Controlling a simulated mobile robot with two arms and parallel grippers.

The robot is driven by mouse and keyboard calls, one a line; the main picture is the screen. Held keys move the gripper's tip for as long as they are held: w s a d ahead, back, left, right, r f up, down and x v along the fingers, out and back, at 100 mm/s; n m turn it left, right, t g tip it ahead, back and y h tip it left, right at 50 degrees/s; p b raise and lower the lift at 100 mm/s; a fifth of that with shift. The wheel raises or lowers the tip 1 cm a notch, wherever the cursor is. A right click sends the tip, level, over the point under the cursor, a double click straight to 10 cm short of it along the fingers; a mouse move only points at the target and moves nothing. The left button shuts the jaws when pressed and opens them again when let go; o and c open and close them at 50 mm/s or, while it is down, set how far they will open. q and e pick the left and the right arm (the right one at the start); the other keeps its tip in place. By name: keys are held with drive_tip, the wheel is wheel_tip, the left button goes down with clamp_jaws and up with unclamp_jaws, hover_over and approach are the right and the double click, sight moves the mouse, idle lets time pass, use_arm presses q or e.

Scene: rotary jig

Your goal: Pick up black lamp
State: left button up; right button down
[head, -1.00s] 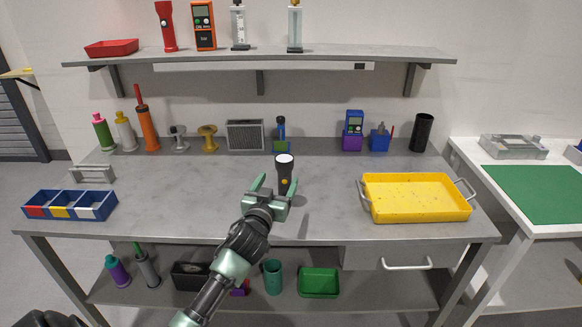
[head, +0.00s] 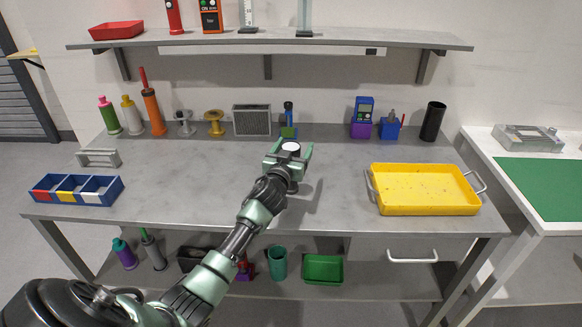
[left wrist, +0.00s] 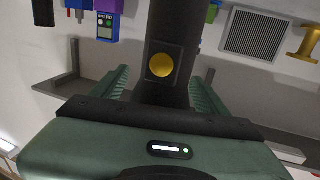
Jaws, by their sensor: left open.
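The black lamp (head: 291,147) stands upright on the workbench, its pale round top showing in the head view. In the left wrist view its dark body (left wrist: 165,22) with a yellow round button fills the middle. My left gripper (head: 290,154) is open around it, one finger on each side. In the left wrist view the green ribbed fingers of the gripper (left wrist: 164,76) flank the lamp, with a gap visible on both sides. The lamp's lower part is hidden by the gripper. My right gripper is not in view.
A yellow tray (head: 424,190) sits to the right on the workbench (head: 180,180). A grey speaker-like box (head: 252,121) and a blue-and-green item (head: 288,120) stand behind the lamp. A blue divided bin (head: 75,190) is at left. A shelf (head: 270,39) hangs above.

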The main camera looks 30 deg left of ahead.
use_arm(q)
clamp_jaws()
drive_tip(key=shift+r, duration=0.2)
